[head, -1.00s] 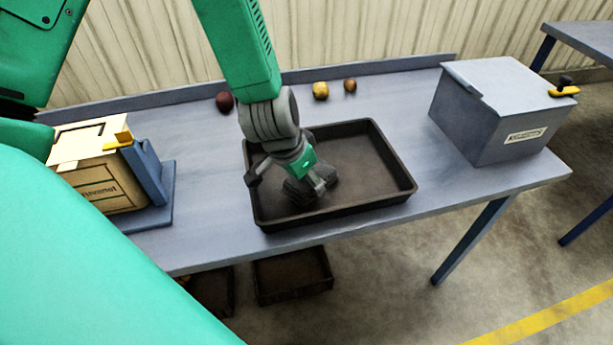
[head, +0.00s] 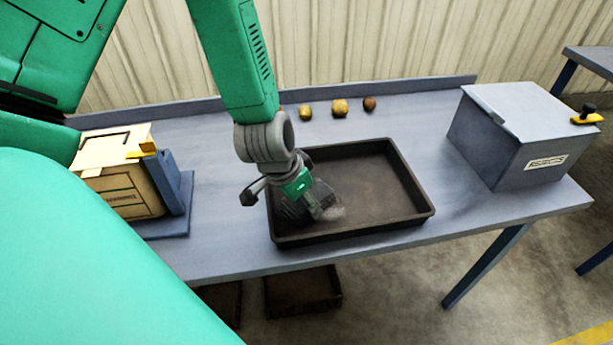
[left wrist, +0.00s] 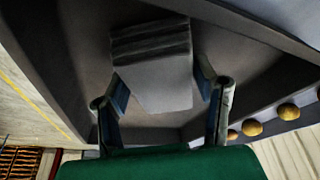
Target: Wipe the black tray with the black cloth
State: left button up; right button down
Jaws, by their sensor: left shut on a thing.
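The black tray (head: 424,214) lies on the grey bench, its floor brownish and dull. My left gripper (head: 312,207) reaches down into the tray's left, near part. It is shut on the black cloth (head: 296,212), which shows as a dark bundle low at the fingers, partly hidden by them. In the left wrist view the cloth (left wrist: 155,80) is a grey, folded block with ridges between the two fingers, against the tray floor (left wrist: 85,45). A pale smudge (head: 334,213) shows on the tray floor beside the fingers. My right gripper is not in view.
Several potatoes (head: 340,107) lie behind the tray. A grey lidded box labelled rejects (head: 520,140) stands right of it. A pale box (head: 122,185) in a blue holder (head: 172,183) stands left. Dark crates (head: 303,290) sit below the bench (head: 225,262).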

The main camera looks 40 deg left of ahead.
aim_at(319, 197)
pick_arm(q)
jog(key=shift+w+d+f+p, duration=0.1)
jog(key=shift+w+d+p, duration=0.3)
jog(key=shift+w+d, duration=0.45)
jog(key=shift+w+d+f, duration=0.1)
jog(key=shift+w+d, duration=0.2)
jog(key=shift+w, duration=0.1)
jog(key=shift+s+d, duration=0.6)
jog(key=shift+d, duration=0.1)
jog(key=shift+s+d, duration=0.1)
jog(key=shift+s, duration=0.05)
jog(key=shift+s+a+p, duration=0.45)
jog(key=shift+s+a, duration=0.25)
jog(key=shift+s, duration=0.25)
jog(key=shift+s+a, duration=0.3)
jog(key=shift+a, duration=0.1)
jog(key=shift+a+p, duration=0.2)
jog(key=shift+p, duration=0.1)
jog(key=shift+w+d+r+p, duration=0.15)
jog(key=shift+w+d+p, duration=0.2)
jog(key=shift+w+d, duration=0.35)
jog(key=shift+w+d+r+p, duration=0.1)
jog(key=shift+w+d+p, duration=0.2)
jog(key=shift+w+d, duration=0.4)
jog(key=shift+a, duration=0.1)
